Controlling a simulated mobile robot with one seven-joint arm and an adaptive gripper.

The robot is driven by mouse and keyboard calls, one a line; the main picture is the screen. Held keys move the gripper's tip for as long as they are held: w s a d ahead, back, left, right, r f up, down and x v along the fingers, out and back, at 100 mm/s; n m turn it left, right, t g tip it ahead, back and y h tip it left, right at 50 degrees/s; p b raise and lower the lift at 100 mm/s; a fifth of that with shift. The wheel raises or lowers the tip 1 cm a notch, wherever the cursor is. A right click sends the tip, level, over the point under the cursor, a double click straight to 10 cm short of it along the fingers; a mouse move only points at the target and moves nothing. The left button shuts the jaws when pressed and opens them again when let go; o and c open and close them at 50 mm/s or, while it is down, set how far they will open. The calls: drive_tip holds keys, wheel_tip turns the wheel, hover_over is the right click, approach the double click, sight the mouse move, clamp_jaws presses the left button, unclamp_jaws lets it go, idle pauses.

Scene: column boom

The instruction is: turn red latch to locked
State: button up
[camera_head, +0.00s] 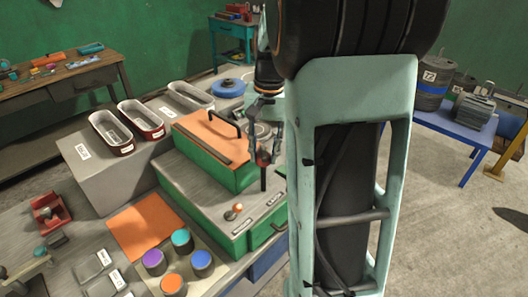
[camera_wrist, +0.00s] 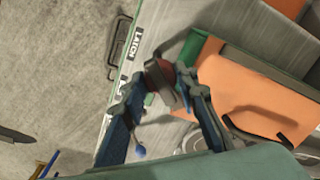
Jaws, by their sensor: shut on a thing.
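The red latch (camera_head: 263,158) stands on the grey top of a green cabinet (camera_head: 215,205), with a dark upright part below its red knob. My gripper (camera_head: 264,150) is shut on the latch from above. In the wrist view, the red latch (camera_wrist: 158,72) with a grey-brown block sits between the two blue fingertips of my gripper (camera_wrist: 160,88), which partly hide it. A label reading LATCH (camera_wrist: 135,42) lies on the cabinet top near it. I cannot read the latch's lock position.
An orange-topped green box (camera_head: 212,140) with a dark handle stands left of my gripper. A small orange knob (camera_head: 236,209) is on the cabinet top. Several coloured round jars, an orange mat (camera_head: 145,226) and metal trays (camera_head: 141,118) are at left. My arm hides much of the middle.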

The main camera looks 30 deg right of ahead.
drive_tip(key=n, duration=0.4)
drive_tip(key=shift+n, duration=0.3)
drive_tip(key=shift+w+n, duration=0.1)
drive_tip(key=shift+n, duration=1.7)
drive_tip(key=o, duration=1.2)
drive_tip(key=shift+c, duration=0.2)
wheel_tip(320, 180, up, 12)
drive_tip(key=shift+d, duration=0.35)
